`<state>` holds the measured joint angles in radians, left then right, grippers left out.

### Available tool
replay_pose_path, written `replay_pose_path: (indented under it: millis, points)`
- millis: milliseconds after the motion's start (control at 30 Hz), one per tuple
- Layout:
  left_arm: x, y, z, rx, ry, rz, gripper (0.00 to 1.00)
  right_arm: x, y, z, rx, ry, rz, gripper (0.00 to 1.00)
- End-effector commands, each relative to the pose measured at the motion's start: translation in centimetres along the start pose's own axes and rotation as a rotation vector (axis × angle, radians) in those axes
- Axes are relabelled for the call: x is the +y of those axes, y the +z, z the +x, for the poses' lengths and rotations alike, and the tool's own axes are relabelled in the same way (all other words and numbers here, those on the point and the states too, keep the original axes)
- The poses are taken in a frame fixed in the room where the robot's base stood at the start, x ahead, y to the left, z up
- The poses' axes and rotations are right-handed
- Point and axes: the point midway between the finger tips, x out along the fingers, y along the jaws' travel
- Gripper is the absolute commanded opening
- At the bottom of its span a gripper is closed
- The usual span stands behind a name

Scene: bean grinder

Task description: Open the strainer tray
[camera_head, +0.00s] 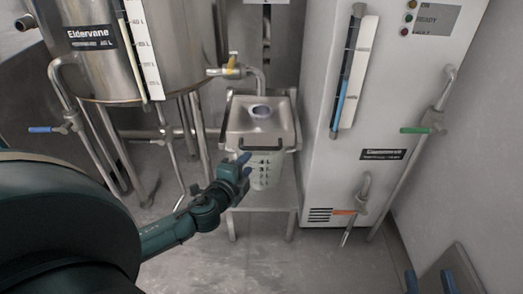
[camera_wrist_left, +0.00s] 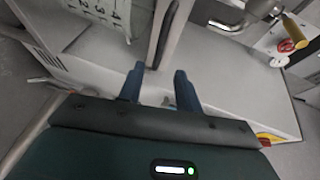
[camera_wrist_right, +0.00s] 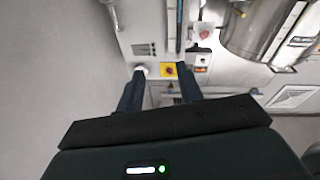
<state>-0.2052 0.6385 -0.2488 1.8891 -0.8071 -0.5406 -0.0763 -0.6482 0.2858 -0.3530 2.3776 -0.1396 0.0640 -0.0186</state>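My left gripper (camera_head: 238,168) is just in front of the handle's left end. In the left wrist view the left gripper (camera_wrist_left: 160,75) is open, and a dark bar (camera_wrist_left: 165,30) reaches down toward the gap between its fingertips. I cannot tell whether they touch. My right gripper (camera_head: 430,281) is at the lower right, open and empty, as the right wrist view (camera_wrist_right: 164,82) shows.
A marked translucent container (camera_head: 261,172) sits below the handle on a metal stand (camera_head: 284,193). A steel tank (camera_head: 125,75) with legs and pipes stands left. A white cabinet (camera_head: 375,130) with valves stands right. A yellow-handled tap (camera_head: 232,66) is behind. The front floor is clear.

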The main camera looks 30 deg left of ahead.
Motion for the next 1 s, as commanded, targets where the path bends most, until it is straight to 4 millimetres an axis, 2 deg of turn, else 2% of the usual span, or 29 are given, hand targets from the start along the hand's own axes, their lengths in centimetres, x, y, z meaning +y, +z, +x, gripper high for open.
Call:
replay_pose_path:
  millis: [33, 300, 500, 700, 1000]
  points:
    - [0.0, 0.0, 1.1, -0.001, -0.004, 0.000, 0.34, -0.1, 0.2, 0.0, 0.003, -0.001, 0.005, 0.36]
    - [0.1, 0.0, 6.3, -0.001, -0.003, 0.000, 0.34, -0.3, 0.3, 0.1, 0.023, -0.006, 0.038, 0.36]
    - [0.2, 0.0, 9.1, -0.001, 0.000, -0.002, 0.34, -0.4, 0.4, 0.3, 0.032, -0.010, 0.062, 0.36]
    - [0.1, 0.0, 10.3, 0.000, 0.001, -0.002, 0.34, -0.4, 0.4, 0.3, 0.033, -0.011, 0.074, 0.36]
    - [0.1, 0.0, 10.4, 0.000, 0.002, -0.003, 0.34, -0.4, -0.2, 0.3, 0.046, -0.011, 0.075, 0.36]
